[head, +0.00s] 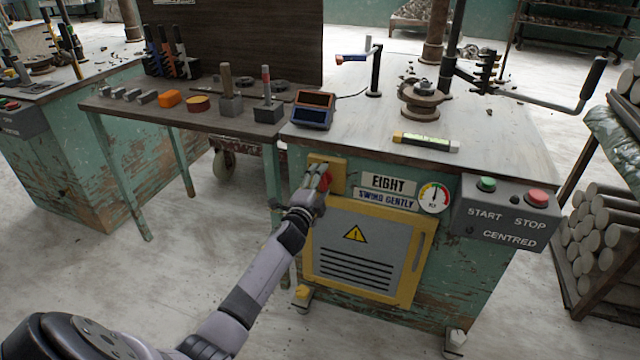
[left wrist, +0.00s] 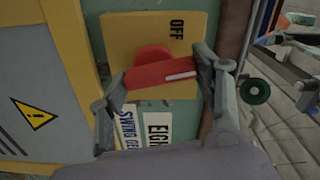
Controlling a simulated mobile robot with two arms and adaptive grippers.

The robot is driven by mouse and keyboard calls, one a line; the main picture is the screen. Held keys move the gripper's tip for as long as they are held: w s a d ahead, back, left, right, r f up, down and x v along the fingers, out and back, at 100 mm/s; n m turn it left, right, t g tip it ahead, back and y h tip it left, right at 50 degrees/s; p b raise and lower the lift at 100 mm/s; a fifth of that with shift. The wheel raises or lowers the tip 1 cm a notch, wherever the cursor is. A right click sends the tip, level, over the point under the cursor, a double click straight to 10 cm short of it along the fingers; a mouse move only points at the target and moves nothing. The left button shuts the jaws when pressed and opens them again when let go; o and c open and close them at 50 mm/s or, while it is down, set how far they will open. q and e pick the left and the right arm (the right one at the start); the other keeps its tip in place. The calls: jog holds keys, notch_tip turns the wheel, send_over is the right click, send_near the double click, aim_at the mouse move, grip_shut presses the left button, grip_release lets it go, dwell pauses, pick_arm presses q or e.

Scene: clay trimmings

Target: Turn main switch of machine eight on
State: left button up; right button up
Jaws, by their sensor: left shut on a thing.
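Machine eight's green cabinet (head: 480,273) bears the name plate "EIGHT" (head: 388,183). Its main switch is a red handle (head: 325,181) on a yellow plate (head: 341,166), left of the name plate. In the left wrist view the red handle (left wrist: 150,76) lies across the picture, with a white mark near its right end. The yellow plate (left wrist: 125,30) carries the word OFF near its upper right. My left gripper (head: 319,180) is shut on the handle, one finger at each end in the wrist view (left wrist: 163,80). No ON label is visible. My right gripper is out of view.
A grey box (head: 507,212) with green START and red STOP buttons is at the cabinet's right. A yellow-framed vented door (head: 367,252) is below the switch. A side table (head: 190,118) with tools stands left. A crank arm (head: 545,103) extends over the machine top.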

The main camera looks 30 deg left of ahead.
pick_arm(q)
jog(key=shift+f+m, duration=0.1)
jog(key=shift+m, duration=1.1)
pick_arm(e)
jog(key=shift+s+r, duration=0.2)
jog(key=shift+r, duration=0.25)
pick_arm(q)
jog(key=shift+d, duration=0.1)
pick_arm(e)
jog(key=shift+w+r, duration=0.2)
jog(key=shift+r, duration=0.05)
pick_arm(q)
jog(key=o, duration=1.2)
jog(key=shift+c, duration=0.2)
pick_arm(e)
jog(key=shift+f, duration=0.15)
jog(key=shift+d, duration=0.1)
pick_arm(q)
jog(key=v, duration=1.2)
